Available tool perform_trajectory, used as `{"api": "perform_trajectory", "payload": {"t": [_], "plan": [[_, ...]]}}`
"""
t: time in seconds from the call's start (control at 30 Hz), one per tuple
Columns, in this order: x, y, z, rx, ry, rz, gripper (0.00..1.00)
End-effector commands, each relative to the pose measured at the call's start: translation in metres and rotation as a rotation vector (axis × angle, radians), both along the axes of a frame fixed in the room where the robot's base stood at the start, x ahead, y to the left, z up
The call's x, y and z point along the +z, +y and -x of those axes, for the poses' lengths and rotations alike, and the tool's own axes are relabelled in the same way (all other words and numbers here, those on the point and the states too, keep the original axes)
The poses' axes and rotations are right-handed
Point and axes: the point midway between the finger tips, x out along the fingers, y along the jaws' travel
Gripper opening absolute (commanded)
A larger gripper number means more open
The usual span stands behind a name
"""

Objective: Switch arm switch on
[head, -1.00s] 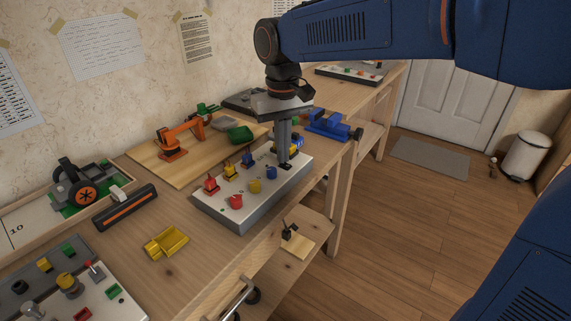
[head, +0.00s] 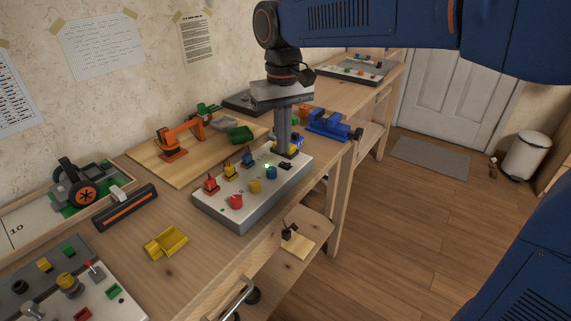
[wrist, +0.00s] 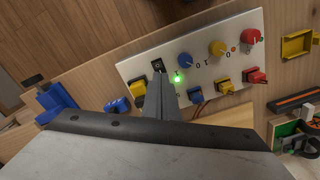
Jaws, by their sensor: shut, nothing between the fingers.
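The control panel (head: 232,203) is a pale sloped box on the bench with knobs and coloured levers. At its far right end is a small black rocker switch (head: 287,163), seen also in the wrist view (wrist: 157,65). A small green light (head: 267,167) glows beside it, bright in the wrist view too (wrist: 178,78). My gripper (head: 285,150) is shut and empty, pointing down at the panel's far end. In the wrist view the fingertips (wrist: 161,77) are beside the black switch, on the lever side; I cannot tell whether they touch the panel.
An orange toy arm (head: 178,138) stands on a wooden board behind the panel. A blue vise (head: 328,123) is beyond the panel's far end. A yellow tray (head: 166,244) lies to the left. The bench's front edge runs close by the panel.

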Motion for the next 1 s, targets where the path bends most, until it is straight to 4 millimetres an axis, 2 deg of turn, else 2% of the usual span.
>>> {"api": "perform_trajectory", "payload": {"t": [0.53, 1.0], "plan": [[0.034, 0.000, 0.000, 0.000, 0.000, 0.000, 0.00], [0.037, -0.005, 0.002, -0.005, -0.003, -0.002, 0.00]]}}
